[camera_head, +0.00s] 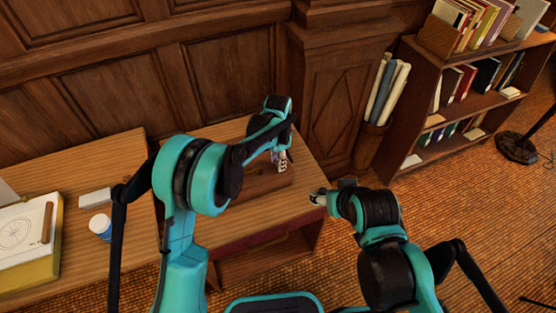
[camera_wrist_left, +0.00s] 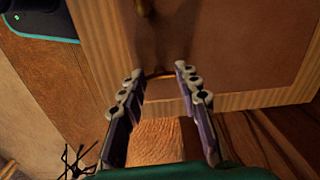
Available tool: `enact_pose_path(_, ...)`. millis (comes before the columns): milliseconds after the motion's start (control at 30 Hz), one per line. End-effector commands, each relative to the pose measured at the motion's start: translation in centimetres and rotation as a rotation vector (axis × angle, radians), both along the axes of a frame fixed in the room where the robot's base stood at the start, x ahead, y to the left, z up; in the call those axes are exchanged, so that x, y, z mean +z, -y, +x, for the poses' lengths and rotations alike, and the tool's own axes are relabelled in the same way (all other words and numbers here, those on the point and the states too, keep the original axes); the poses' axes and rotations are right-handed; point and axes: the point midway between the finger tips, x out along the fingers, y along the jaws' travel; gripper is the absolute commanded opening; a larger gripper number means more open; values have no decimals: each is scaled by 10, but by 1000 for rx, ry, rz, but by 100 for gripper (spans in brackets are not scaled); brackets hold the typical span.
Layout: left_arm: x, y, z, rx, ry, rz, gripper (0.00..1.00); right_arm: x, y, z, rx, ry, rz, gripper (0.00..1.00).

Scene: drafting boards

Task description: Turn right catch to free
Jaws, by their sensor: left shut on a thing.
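My left gripper (camera_head: 281,161) reaches over the small wooden cabinet at the middle, by a dark brown case or board lying on top (camera_head: 262,183).
A desk (camera_head: 125,240) at left holds a drawing board (camera_head: 24,228), a white block (camera_head: 95,199) and a blue-and-white jar (camera_head: 101,226). A bookshelf (camera_head: 420,100) and a bin of rolls (camera_head: 368,143) stand at right. Panelled wall behind.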

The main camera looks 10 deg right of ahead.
Motion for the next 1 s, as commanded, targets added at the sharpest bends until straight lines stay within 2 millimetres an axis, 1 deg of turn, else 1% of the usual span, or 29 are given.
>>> enact_pose_path(300,0,0,0,-92,0,0,3,1,0,0,0,0,0,66)
enact_pose_path(767,0,0,0,-105,0,0,3,1,0,0,0,0,0,66)
enact_pose_path(800,0,0,0,-104,0,0,37,1,0,0,0,0,0,66)
enact_pose_path(867,0,0,0,-104,0,0,53,1,0,0,0,0,0,66)
enact_pose_path(1000,0,0,0,-104,0,0,53,1,0,0,0,0,0,66)
